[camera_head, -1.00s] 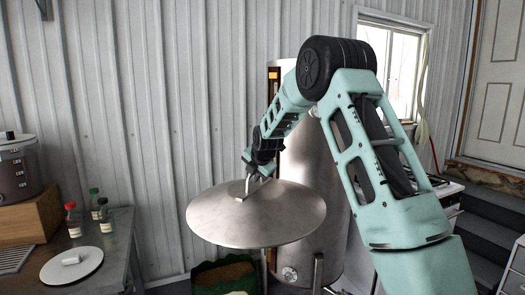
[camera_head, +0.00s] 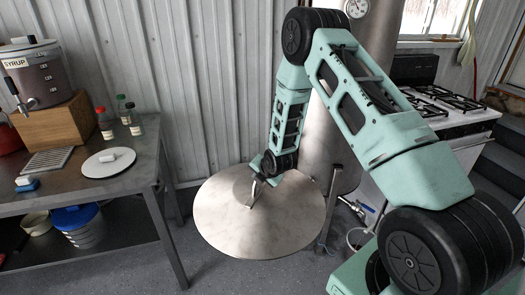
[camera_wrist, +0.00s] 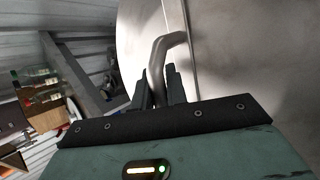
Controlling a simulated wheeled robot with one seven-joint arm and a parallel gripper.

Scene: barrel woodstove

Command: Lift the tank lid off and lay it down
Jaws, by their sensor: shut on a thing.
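The tank lid (camera_head: 290,222) is a wide, shallow metal cone with a bent bar handle (camera_head: 252,192) on top. My gripper (camera_head: 262,182) is shut on that handle and holds the lid in the air, to the right of the steel table. In the wrist view the fingers of my gripper (camera_wrist: 163,88) close around the handle (camera_wrist: 158,58), with the lid (camera_wrist: 235,60) filling the right side. The tall steel tank (camera_head: 335,130) stands behind my arm, partly hidden by it.
The steel table (camera_head: 120,187) at the left bears a syrup urn (camera_head: 38,75) on a wooden box, several small bottles (camera_head: 105,124), a white round plate (camera_head: 97,170) and a rack (camera_head: 48,162). Its front right part is bare. A stove (camera_head: 440,110) stands at the right.

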